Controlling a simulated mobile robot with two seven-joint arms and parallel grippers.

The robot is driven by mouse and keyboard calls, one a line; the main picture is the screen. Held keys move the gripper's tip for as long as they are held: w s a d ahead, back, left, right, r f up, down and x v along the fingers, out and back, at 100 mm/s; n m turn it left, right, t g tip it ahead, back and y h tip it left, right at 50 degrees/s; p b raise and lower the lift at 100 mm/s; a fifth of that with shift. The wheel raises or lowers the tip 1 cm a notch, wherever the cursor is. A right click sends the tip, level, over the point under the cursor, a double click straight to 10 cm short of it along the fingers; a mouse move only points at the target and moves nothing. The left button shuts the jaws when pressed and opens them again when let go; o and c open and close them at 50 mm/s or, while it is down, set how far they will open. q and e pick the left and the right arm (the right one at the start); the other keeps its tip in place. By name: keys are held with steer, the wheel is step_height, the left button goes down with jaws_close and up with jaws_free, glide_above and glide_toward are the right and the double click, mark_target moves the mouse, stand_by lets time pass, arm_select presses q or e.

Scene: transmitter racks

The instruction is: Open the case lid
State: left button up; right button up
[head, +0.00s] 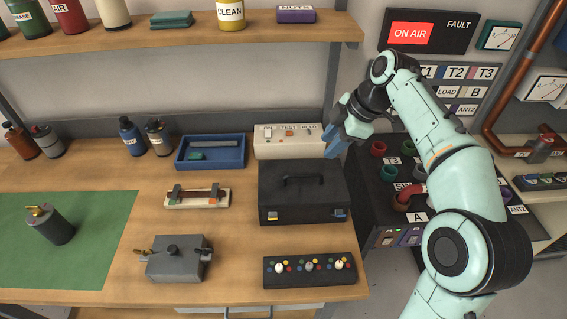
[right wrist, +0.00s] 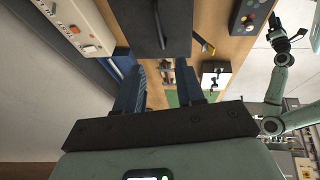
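The black case (head: 300,205) stands on the wooden bench with its lid (head: 318,189) down and a handle (head: 303,179) on top. Coloured latches show at its front: left latch (head: 272,216) and right latch (head: 340,214). My right gripper (head: 335,148) is above and behind the case's back right corner, apart from it. In the right wrist view its two blue fingers (right wrist: 161,68) are spread with nothing between them, and the dark case (right wrist: 172,28) is ahead. My left gripper (right wrist: 287,38) shows small there; its fingers are unclear.
A white test box (head: 290,141) is behind the case, beside my right gripper. A knob panel (head: 310,269) lies in front, and a fuse holder (head: 197,197) and blue tray (head: 210,151) are to the left. The dark connector rack (head: 385,190) stands right of the case.

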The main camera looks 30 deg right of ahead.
steer(key=b, duration=0.2)
glide_toward(302, 175)
steer(key=x, duration=0.7)
steer(key=shift+w+a+f, duration=0.15)
steer(key=shift+a+f, duration=0.05)
steer(key=shift+f, duration=0.1)
arm_select(q)
steer(key=shift+s+f, duration=0.6)
steer(key=shift+f, duration=0.35)
arm_select(e)
jaws_close()
